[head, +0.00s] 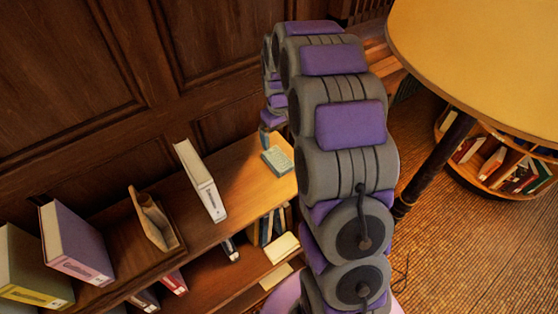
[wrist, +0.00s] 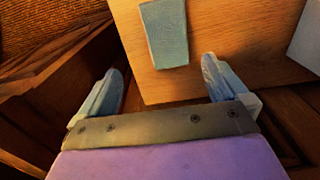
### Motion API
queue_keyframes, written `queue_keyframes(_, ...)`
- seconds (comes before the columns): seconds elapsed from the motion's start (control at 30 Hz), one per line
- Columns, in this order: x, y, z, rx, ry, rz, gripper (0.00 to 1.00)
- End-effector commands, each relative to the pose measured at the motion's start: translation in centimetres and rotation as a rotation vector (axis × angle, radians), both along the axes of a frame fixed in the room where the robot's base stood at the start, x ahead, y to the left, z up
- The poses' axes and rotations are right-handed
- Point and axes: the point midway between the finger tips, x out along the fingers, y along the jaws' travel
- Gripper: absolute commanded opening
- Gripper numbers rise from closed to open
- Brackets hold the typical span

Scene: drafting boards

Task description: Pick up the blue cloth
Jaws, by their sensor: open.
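The blue cloth (head: 277,161) looks like a small, flat, folded pale blue-green rectangle. It lies on the wooden shelf top near its right end in the head view. In the wrist view the cloth (wrist: 164,33) lies ahead of my gripper (wrist: 165,88), near the edge of the wood. The two fingers are wide apart with nothing between them. The cloth lies beyond the fingertips, roughly in line with the gap, and the fingers do not touch it. In the head view my arm hides most of the gripper.
A white book (head: 200,180) stands on the shelf top (head: 235,190) left of the cloth. A brown holder (head: 153,220) and a purple binder (head: 75,243) stand further left. Dark wood panelling rises behind. A round yellow table (head: 480,60) stands at the right.

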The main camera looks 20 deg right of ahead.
Motion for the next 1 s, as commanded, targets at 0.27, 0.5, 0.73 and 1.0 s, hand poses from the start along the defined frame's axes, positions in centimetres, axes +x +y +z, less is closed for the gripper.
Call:
queue_keyframes(0.27, -0.1, 0.0, -3.9, 0.001, 0.002, 0.001, 1.0)
queue_keyframes(0.5, -0.3, 0.0, -5.1, 0.002, 0.004, 0.001, 1.0)
queue_keyframes(0.73, -0.8, 0.5, -8.3, 0.0, 0.004, 0.002, 1.0)
queue_keyframes(1.0, -0.8, 0.6, -9.3, 0.0, 0.002, 0.001, 1.0)
